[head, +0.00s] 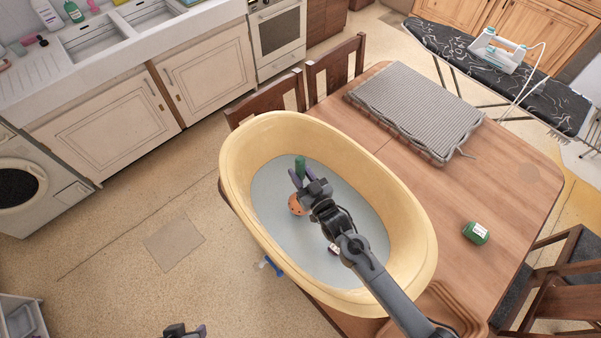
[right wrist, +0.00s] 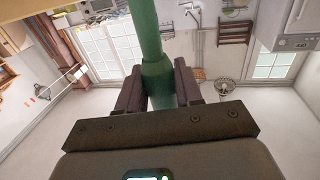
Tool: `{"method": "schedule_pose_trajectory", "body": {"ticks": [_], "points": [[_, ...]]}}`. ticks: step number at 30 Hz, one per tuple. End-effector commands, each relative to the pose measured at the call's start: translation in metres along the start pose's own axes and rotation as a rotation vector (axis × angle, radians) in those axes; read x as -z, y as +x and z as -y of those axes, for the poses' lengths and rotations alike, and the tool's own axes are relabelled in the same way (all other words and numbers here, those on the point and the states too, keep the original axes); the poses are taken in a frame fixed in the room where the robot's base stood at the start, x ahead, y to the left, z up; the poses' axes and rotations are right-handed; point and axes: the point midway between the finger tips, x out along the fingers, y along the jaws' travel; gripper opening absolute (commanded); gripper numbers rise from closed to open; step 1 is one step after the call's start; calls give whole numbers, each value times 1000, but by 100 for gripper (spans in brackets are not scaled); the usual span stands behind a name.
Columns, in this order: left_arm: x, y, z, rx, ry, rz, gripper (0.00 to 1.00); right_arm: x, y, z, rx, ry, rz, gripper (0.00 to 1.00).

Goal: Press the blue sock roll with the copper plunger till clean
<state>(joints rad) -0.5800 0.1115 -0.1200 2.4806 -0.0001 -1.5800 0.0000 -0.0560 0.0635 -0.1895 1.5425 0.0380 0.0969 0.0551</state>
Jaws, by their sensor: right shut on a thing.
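My right gripper (head: 301,180) is shut on the green handle (head: 300,164) of the copper plunger, over the yellow tub (head: 230,165). The right wrist view shows the green shaft (right wrist: 157,75) between both fingers. The plunger's copper head (head: 296,205) shows below the gripper, inside the tub at the grey-blue water (head: 268,190). I cannot make out a blue sock roll; the arm hides part of the tub. A small dark and pale thing (head: 333,248) shows beside my arm in the tub. My left gripper (head: 185,331) shows only partly at the bottom edge.
The tub stands on a wooden table (head: 400,165). A grey ribbed mat (head: 415,105) lies at the back and a green labelled jar (head: 476,232) at the right. A brown tray (head: 450,305) is near the front. A small blue thing (head: 269,265) shows beside the tub.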

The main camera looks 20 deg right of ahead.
Motion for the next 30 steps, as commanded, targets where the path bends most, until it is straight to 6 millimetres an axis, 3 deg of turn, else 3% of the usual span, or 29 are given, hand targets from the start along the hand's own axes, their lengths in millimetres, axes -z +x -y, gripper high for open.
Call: {"method": "schedule_pose_trajectory", "body": {"ticks": [14,30], "points": [[1,-5,3,10,12,3,43,8,0,0,0,0,-4,5],[18,-58,3,5,6,2,43,68,1,0,0,0,-4,5]]}}
